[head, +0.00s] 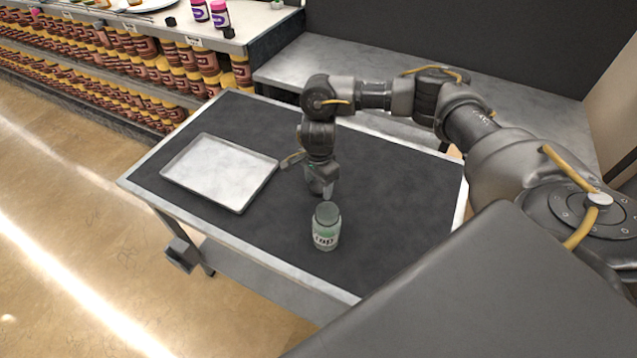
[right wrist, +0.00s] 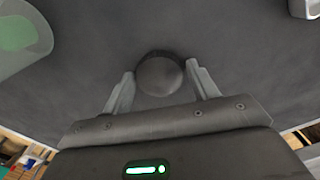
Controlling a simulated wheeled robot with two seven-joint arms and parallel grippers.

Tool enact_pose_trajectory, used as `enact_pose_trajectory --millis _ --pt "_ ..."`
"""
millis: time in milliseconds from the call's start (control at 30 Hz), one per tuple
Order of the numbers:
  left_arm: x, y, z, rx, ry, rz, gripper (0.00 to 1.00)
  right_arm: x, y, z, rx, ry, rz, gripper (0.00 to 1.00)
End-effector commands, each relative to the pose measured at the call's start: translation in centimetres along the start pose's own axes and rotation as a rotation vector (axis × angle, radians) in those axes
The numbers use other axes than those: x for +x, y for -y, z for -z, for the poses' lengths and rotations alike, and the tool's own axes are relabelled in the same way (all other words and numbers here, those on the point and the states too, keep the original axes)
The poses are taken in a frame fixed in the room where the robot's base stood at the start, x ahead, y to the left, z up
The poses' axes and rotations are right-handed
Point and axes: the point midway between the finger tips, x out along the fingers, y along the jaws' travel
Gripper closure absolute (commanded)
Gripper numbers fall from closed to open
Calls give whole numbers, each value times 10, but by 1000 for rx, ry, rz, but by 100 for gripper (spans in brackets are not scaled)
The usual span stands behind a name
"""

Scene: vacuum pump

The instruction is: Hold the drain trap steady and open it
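The drain trap (head: 326,236), a small jar with green contents and a pale label, stands upright on the dark table mat. Its top looks open, and its green inside shows at the upper left of the right wrist view (right wrist: 20,35). A round dark cap (right wrist: 160,76) is apart from the jar, between the right gripper's fingers, close to the mat. My right gripper (head: 323,192) is low, just behind the jar; in its wrist view the fingers (right wrist: 161,80) stand apart around the cap, with narrow gaps. My left gripper is not in view.
A shallow metal tray (head: 190,186) lies empty on the left of the table (head: 265,110). The mat (head: 400,225) is clear right of the jar. A grey counter (head: 500,105) and shelves of jars (head: 170,75) stand behind.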

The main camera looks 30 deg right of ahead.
Motion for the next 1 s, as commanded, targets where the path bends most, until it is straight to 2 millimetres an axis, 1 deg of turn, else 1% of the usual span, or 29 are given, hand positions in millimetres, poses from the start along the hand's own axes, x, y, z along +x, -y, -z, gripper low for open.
enact_pose_trajectory --millis 33,67,267,367,433,567,800,900,1000 --pt "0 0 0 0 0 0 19 0 -1 0 0 0 -2 34" --pt "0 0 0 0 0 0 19 0 -1 0 0 0 -2 31" --pt "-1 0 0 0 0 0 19 0 -1 0 0 0 -2 31" --pt "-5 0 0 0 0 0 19 -5 -1 0 0 0 -2 31" --pt "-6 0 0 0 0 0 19 -11 1 0 -2 -1 2 31" --pt "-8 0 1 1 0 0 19 -36 1 0 -4 -2 4 31" --pt "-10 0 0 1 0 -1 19 -86 1 0 -3 -2 4 31" --pt "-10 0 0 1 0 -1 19 -102 0 0 -1 -2 1 31" --pt "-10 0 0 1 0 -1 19 -114 0 0 -2 -1 0 31"
